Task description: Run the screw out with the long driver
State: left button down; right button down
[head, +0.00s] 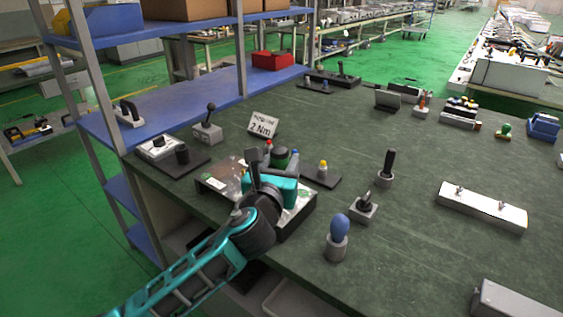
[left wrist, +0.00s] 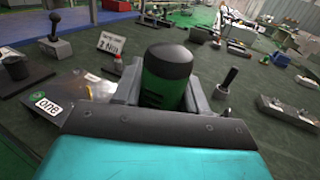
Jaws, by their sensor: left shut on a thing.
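My left gripper (head: 268,160) reaches in from the lower left, over a pale panel (head: 219,171) on a dark base at the bench's near left. It is shut on a driver with a thick green handle and black top (left wrist: 165,75), which stands between the jaws in the left wrist view. The handle also shows just beyond the gripper in the head view (head: 279,156). The driver's shaft and tip are hidden, so I cannot tell its length or what it touches. I cannot make out a screw. My right gripper is not in view.
A "2 Nm" sign (head: 263,125) stands behind the panel. A blue-handled tool (head: 339,232), a black-handled tool (head: 387,165) and a white strip (head: 482,206) stand further right. A blue shelf (head: 165,112) borders the left.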

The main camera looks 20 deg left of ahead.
pick_arm(q)
jog(key=shift+s+f, duration=0.1)
jog(key=shift+f, duration=0.5)
dwell(0.5)
jog(key=shift+r, duration=0.1)
jog(key=shift+r+p, duration=1)
jog(key=shift+r, duration=1.75)
